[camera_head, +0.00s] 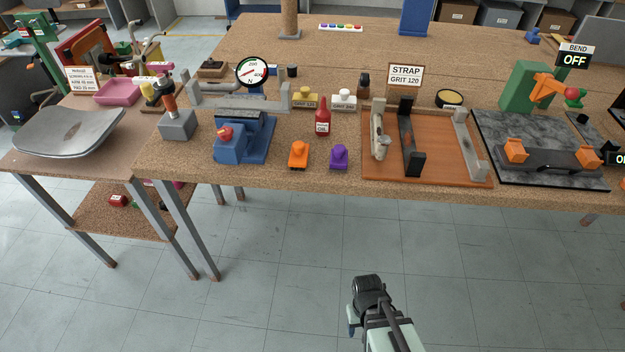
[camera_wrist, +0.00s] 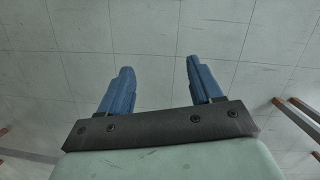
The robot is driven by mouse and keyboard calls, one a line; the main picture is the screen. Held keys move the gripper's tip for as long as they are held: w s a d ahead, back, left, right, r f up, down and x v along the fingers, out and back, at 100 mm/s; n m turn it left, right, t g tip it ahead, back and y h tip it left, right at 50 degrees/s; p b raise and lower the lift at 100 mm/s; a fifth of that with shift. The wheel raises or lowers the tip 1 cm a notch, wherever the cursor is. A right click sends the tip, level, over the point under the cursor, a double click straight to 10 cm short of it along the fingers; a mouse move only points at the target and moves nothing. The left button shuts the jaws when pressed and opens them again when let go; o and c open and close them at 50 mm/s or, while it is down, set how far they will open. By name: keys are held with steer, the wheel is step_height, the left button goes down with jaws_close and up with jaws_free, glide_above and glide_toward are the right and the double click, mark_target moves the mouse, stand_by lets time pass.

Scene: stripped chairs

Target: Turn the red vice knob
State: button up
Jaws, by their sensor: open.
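The red vice knob (camera_head: 224,133) sits on the front of a blue vice (camera_head: 240,143) near the front edge of the workbench, left of the middle in the head view. My gripper shows at the bottom of the head view (camera_head: 353,318), out over the floor in front of the bench and well apart from the vice. In the wrist view my gripper (camera_wrist: 158,88) has two blue fingers spread apart with only floor tiles between them. It is open and empty. The vice and knob are not in the wrist view.
The workbench (camera_head: 330,180) has an orange block (camera_head: 299,155), a purple block (camera_head: 339,156) and a red oil bottle (camera_head: 322,122) right of the vice. A grey block with a dark-red handle (camera_head: 177,124) stands at its left. The floor (camera_head: 290,255) before the bench is clear.

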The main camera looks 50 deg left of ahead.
steer(key=s+a+r+n+t+y, duration=0.1)
steer(key=s+a+r+n+t, duration=0.15)
steer(key=s+a+r, duration=0.5)
steer(key=s+a+r+n+t+y, duration=0.2)
steer(key=a+r+n, duration=0.2)
steer(key=a, duration=0.7)
steer(key=n+t+y, duration=0.9)
steer(key=n+y, duration=0.4)
steer(key=n, duration=1.5)
glide_toward(227, 127)
steer(key=shift+g, duration=0.25)
steer(key=x, duration=1)
steer(key=shift+a+f, duration=0.1)
steer(key=shift+a, duration=0.05)
steer(key=shift+c, duration=0.3)
